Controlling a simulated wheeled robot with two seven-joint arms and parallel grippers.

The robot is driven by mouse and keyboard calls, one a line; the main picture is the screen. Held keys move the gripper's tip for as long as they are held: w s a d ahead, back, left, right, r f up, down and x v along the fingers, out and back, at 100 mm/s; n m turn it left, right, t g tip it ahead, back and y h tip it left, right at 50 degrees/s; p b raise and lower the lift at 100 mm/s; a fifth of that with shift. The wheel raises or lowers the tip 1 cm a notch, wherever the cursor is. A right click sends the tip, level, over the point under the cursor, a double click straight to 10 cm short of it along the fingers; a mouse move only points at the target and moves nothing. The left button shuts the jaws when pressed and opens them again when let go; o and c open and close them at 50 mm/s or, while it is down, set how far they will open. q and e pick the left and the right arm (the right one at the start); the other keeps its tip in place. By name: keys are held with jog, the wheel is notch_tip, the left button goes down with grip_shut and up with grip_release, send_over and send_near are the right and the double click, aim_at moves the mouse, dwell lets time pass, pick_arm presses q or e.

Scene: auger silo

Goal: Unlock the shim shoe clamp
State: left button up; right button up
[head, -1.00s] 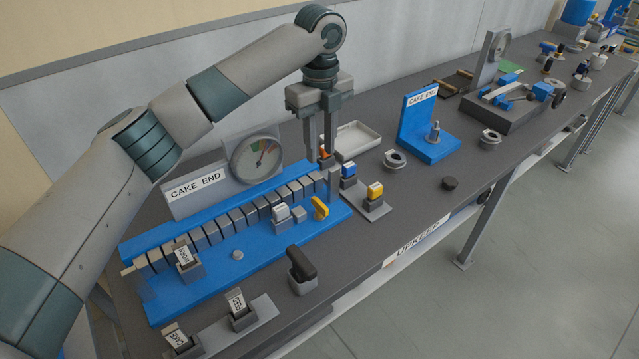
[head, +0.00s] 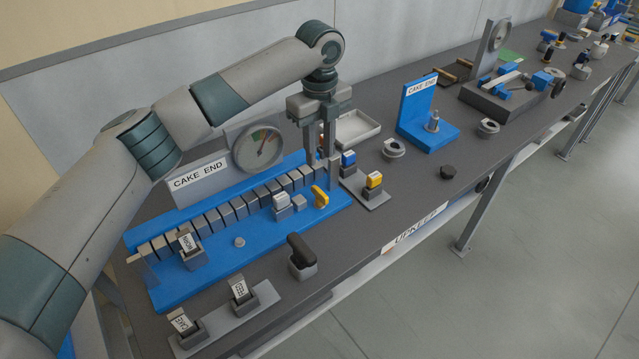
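The blue fixture (head: 200,278) on the bench carries a row of grey blocks (head: 226,214) and a yellow lever (head: 320,197) near its right end. I cannot tell for sure which part is the shim shoe clamp; the yellow lever is the handle that shows there. My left gripper (head: 320,161) points down over the fixture's right end, behind the yellow lever. Its two fingers are apart, with a gap between them. A small orange-brown piece shows at the gap; whether the fingers touch it is unclear. The fingertips partly overlap the fixture's end. My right gripper is not in view.
A dial gauge (head: 258,149) and a "CAKE END" sign (head: 199,174) stand behind the fixture. Blue and yellow switch blocks (head: 373,182) stand right of it. A black-handled lever (head: 301,252) is in front. A white tray (head: 357,129) lies behind the gripper.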

aim_at(319, 190)
pick_arm(q)
notch_tip(319, 190, down, 12)
jog(key=p, duration=0.3)
jog(key=shift+f, duration=0.15)
grip_shut()
